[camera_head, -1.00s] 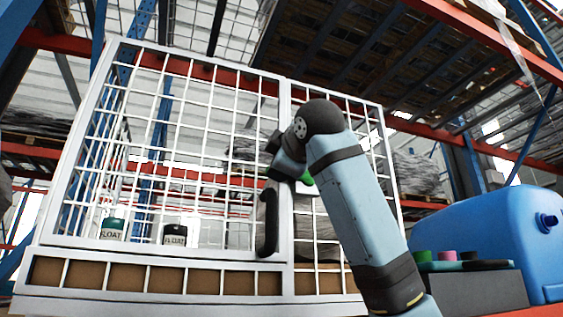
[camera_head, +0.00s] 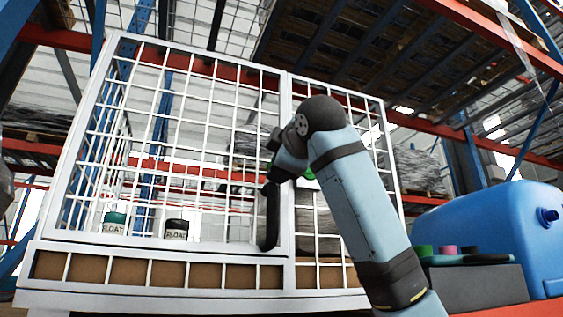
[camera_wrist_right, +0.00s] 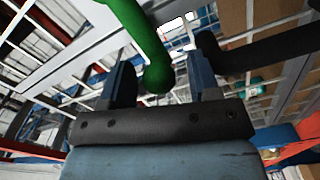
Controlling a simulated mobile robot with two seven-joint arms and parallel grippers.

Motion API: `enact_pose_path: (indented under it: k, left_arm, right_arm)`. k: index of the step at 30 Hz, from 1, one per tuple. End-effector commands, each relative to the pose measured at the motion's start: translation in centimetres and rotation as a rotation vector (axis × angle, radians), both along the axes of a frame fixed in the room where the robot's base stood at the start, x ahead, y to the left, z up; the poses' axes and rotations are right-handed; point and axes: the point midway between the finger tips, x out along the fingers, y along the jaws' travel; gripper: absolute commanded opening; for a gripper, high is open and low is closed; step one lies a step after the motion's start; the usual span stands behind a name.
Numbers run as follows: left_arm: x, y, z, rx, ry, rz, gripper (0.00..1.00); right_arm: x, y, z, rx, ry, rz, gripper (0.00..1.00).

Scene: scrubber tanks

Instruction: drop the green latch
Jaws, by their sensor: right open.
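The green latch (camera_wrist_right: 146,48) is a thick green bar with a rounded end, large in the right wrist view. Its lower end lies between the two fingers of my right gripper (camera_wrist_right: 160,68), which is open with a gap at the right finger. I cannot tell whether the left finger touches it. In the head view only a sliver of the latch (camera_head: 309,174) shows behind my right wrist. My right gripper (camera_head: 274,158) is at the cage front, by the door's edge, and its fingers are mostly hidden. My left gripper is not in view.
A white wire-mesh cage (camera_head: 287,230) stands in front of me, with a black curved handle (camera_head: 270,215) just below my gripper. Two FLOAT containers (camera_head: 114,224) stand inside. A blue tank (camera_head: 480,235) and a grey box (camera_head: 475,287) are at the right.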

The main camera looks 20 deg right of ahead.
Motion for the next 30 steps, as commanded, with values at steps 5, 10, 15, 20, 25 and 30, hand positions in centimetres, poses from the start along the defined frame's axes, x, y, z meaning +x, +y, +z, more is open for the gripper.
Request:
enact_pose_path:
  k: [5,10,15,20,25,30]
  left_arm:
    - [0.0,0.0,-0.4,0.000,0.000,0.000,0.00]
    - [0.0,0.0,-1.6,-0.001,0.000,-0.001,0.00]
    - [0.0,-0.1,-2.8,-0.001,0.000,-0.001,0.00]
    - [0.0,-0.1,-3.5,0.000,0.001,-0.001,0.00]
    - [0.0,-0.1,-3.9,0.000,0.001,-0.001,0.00]
    - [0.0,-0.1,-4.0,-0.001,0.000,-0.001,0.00]
  right_arm:
    - [-0.9,0.0,-0.1,0.001,-0.002,0.000,0.56]
    - [-4.0,-0.1,-0.2,0.001,-0.005,0.002,0.56]
    - [-8.1,-0.3,-0.2,0.000,-0.005,0.000,0.56]
    - [-11.2,-0.4,-0.2,-0.001,-0.003,0.000,0.56]
    - [-13.2,-0.5,-0.1,0.000,-0.001,0.000,0.56]
    - [-13.8,-0.5,0.0,0.000,0.000,0.000,0.56]
